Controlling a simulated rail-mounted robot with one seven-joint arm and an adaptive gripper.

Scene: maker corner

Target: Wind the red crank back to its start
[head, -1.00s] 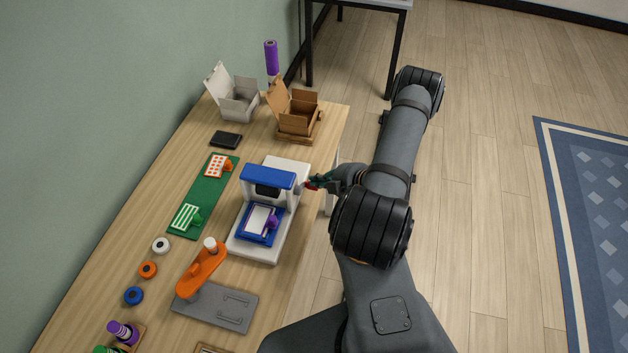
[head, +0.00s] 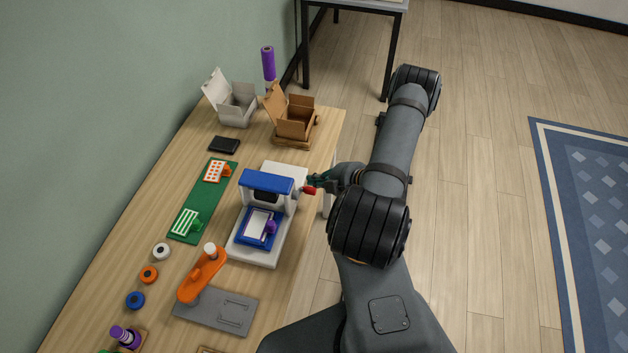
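The red crank (head: 309,190) is on the right side of a white and blue press-like machine (head: 266,181), near the table's right edge. Its red handle end shows just below my gripper (head: 315,182). My gripper reaches in from the right, with its fingers at the crank and touching or very close to it. The fingers are small and dark here, so I cannot tell whether they are closed on the handle. The machine has a blue bed (head: 247,241) with a pale sheet and a purple piece on it. Most of the crank's arm is hidden.
An orange-armed tool (head: 203,273) on a grey plate stands in front of the machine. A green board (head: 209,203) lies to its left. A brown open box (head: 291,118) and a white open box (head: 233,106) stand behind. Open floor lies to the right.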

